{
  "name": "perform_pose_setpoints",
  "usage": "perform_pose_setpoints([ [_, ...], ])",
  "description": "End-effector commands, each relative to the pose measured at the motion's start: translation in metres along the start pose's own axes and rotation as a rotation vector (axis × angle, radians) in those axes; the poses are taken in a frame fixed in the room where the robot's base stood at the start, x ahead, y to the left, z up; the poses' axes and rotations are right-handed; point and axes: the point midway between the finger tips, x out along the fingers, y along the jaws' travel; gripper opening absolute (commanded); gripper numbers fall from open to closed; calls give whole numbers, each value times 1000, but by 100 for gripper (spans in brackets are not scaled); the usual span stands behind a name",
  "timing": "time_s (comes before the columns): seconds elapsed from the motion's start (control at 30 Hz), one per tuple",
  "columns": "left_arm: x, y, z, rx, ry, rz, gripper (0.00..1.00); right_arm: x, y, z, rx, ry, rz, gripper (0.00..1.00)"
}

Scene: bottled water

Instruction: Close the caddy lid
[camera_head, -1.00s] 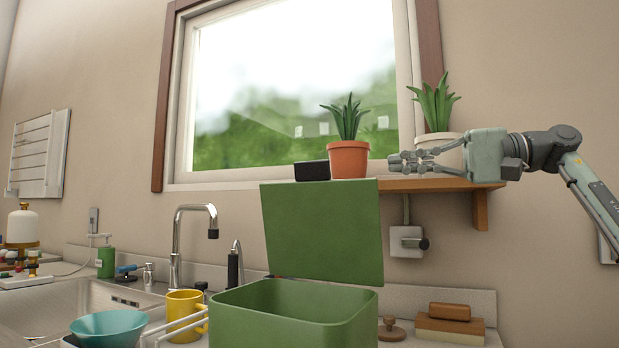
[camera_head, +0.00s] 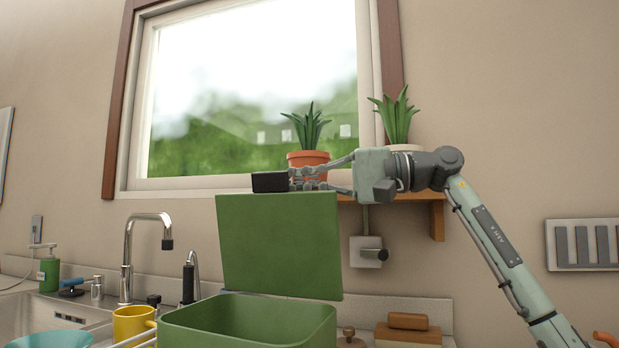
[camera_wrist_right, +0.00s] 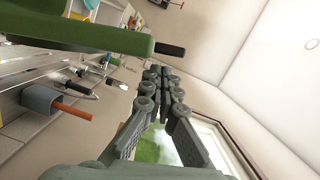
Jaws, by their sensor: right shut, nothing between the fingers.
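The green caddy (camera_head: 250,325) stands on the counter with its lid (camera_head: 280,245) raised upright at the back. My right gripper (camera_head: 297,179) is shut and empty. In the head view it appears just above the lid's top edge; whether it touches the lid, I cannot tell. In the right wrist view the shut fingers (camera_wrist_right: 163,78) lie close to a green edge, which looks like the lid (camera_wrist_right: 85,32). My left gripper is not in view.
A tap (camera_head: 130,255), a yellow mug (camera_head: 133,322) and a teal bowl (camera_head: 50,340) are left of the caddy.

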Motion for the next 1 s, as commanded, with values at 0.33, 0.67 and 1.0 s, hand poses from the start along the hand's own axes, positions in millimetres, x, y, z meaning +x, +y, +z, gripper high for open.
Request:
perform_pose_setpoints([
  [0.33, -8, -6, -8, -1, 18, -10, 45, 2, 0, 10, 1, 0, 0, 0],
  [0.67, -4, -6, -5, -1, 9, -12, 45, 3, 0, 14, -19, 0, 5, 0],
  [1.0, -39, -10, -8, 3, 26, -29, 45, 11, 0, 47, -201, 0, 49, 0],
])
